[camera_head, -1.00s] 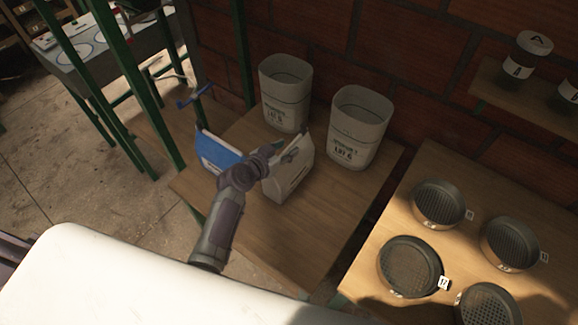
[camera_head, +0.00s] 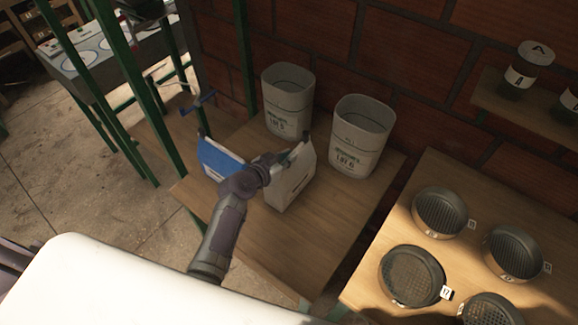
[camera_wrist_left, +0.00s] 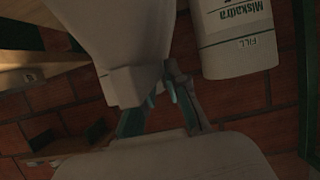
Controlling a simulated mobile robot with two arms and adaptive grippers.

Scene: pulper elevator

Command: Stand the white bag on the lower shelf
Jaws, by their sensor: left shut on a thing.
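The white bag (camera_head: 289,186) is upright on the wooden board (camera_head: 330,225), its lower front and side visible. My left gripper (camera_head: 293,155) reaches in from the front and is shut on the bag's upper part, hiding some of its top. In the left wrist view the two fingers (camera_wrist_left: 160,95) converge near a large pale shape, and the exact grip is dark and hard to make out. A blue and white bag (camera_head: 218,160) stands just left of the white bag, partly behind my arm. My right gripper is not in view.
Two white bins (camera_head: 288,100) (camera_head: 359,138) stand behind the bag near the brick wall. Round dark sieves (camera_head: 412,276) lie on a wooden table at the right. Green posts (camera_head: 140,100) rise at the left. The board's front right is clear.

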